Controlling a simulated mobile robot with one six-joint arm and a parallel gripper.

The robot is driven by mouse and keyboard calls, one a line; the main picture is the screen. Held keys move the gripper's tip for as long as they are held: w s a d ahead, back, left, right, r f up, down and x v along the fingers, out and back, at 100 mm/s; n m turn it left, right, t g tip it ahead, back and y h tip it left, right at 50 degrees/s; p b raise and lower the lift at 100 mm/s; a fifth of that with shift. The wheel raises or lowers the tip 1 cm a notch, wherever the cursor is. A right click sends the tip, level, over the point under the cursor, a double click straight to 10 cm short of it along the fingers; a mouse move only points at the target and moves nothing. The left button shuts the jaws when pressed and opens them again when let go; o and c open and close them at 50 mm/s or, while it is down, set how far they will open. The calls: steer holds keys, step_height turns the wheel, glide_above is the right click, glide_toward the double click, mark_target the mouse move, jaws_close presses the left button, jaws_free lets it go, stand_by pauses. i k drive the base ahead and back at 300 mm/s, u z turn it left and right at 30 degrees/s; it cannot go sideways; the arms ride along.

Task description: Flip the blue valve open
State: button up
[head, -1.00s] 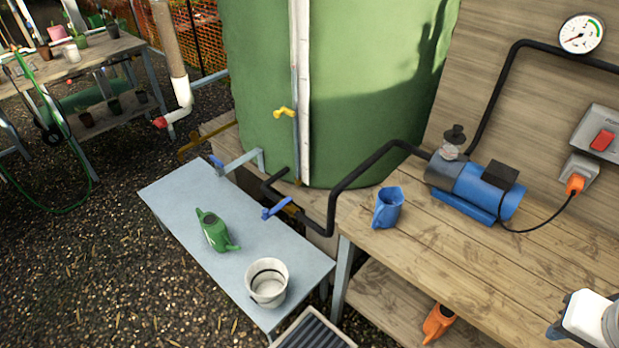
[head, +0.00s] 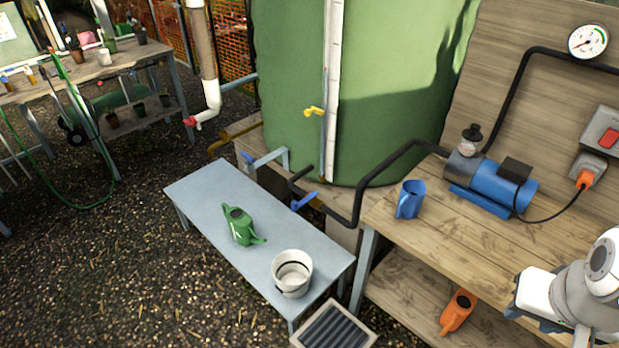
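A blue valve handle (head: 303,201) sits on the black pipe at the foot of the green tank (head: 290,90), just behind the grey bench. It slants, its near end lower left and its other end upper right. A second, smaller blue handle (head: 248,158) is on the grey pipe further left. I cannot tell which of the two the task names. Parts of my arm show at the lower right, well away from both handles; my gripper's fingers are not visible.
The grey bench (head: 212,205) holds a green watering can (head: 239,225) and a white bucket (head: 292,274). The wooden bench (head: 430,228) holds a blue jug (head: 410,199) and a blue pump (head: 490,188). A yellow handle (head: 313,111) is on the tank. Gravel ground left is open.

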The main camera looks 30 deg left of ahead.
mark_target(295, 205)
steer(key=u, duration=2.6)
steer(key=k, duration=0.9)
steer(key=z, duration=1)
steer(key=i, duration=1)
steer(key=u, duration=0.05)
steer(key=k, duration=0.5)
